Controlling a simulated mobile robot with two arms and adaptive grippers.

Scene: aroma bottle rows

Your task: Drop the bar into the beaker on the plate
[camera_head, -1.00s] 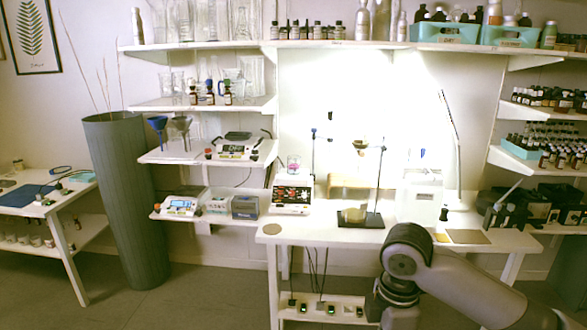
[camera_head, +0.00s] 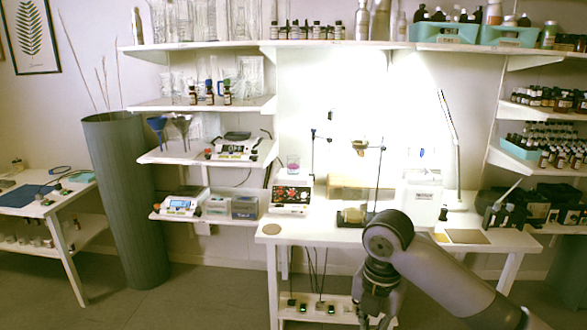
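A small beaker (camera_head: 293,163) with pink contents stands upright on the plate (camera_head: 292,194), a white device with a dark, lit front panel at the left of the bench. My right gripper (camera_head: 377,312) hangs pointing down in front of the bench, low in the view and to the right of the beaker. It is well apart from both beaker and plate. Its fingers are small and dark, so I cannot tell whether they are open or hold anything. I cannot make out the bar. My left gripper is not in view.
The white bench (camera_head: 330,236) also carries a stand (camera_head: 377,185) with a block-like item (camera_head: 354,216) at its base, right of the plate. A white container (camera_head: 423,197) stands farther right. Shelves with glassware and bottles surround the bench. A low shelf (camera_head: 320,308) below holds small items.

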